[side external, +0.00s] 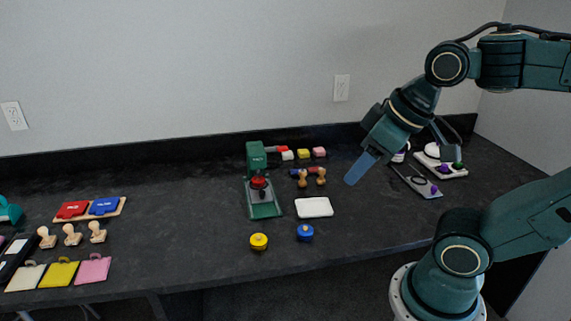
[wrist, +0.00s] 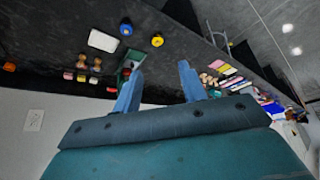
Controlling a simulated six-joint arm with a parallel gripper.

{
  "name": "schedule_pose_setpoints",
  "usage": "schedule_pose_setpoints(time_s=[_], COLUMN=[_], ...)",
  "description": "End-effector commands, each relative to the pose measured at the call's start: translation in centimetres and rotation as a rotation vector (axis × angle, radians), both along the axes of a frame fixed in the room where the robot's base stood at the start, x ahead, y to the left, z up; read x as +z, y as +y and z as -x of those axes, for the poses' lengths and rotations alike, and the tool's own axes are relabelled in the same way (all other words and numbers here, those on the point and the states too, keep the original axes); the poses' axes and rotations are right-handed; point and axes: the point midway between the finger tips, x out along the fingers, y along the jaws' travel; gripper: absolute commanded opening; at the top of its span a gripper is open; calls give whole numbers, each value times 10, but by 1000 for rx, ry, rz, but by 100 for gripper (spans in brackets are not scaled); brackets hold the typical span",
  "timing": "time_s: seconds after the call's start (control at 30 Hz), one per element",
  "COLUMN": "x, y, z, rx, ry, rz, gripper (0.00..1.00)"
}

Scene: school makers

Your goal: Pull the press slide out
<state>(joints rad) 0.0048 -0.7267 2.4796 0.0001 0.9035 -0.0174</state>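The green press (side external: 256,157) stands upright near the middle of the counter in the side view, with a red part under its head. Its flat green base plate (side external: 266,210) reaches toward the front edge; I cannot tell the slide apart from this plate. My gripper (side external: 360,168) is in the air to the right of the press, its blue fingers angled down and apart from it. In the wrist view my gripper (wrist: 158,82) is open, with nothing between the fingertips. There, part of the green press (wrist: 134,56) shows beyond the left finger, which partly hides it.
A white tray (side external: 314,207) lies right of the press. A yellow knob (side external: 258,242) and a blue knob (side external: 305,232) stand in front. Small wooden-handled tools (side external: 320,177) and colored blocks (side external: 303,154) are behind. Stamps (side external: 72,235) stand left; the counter between is bare.

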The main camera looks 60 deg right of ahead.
Motion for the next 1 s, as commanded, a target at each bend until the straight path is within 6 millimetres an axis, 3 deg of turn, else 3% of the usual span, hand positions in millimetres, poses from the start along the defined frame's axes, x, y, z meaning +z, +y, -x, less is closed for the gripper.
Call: schedule_pose_setpoints(time_s=[0.27,0.53,1.0], x=[17,31,21], y=[-7,-21,-58], z=[-36,-91,-193], rx=[58,149,320], ry=[50,117,236], rz=[42,97,163], gripper=[41,41,41])
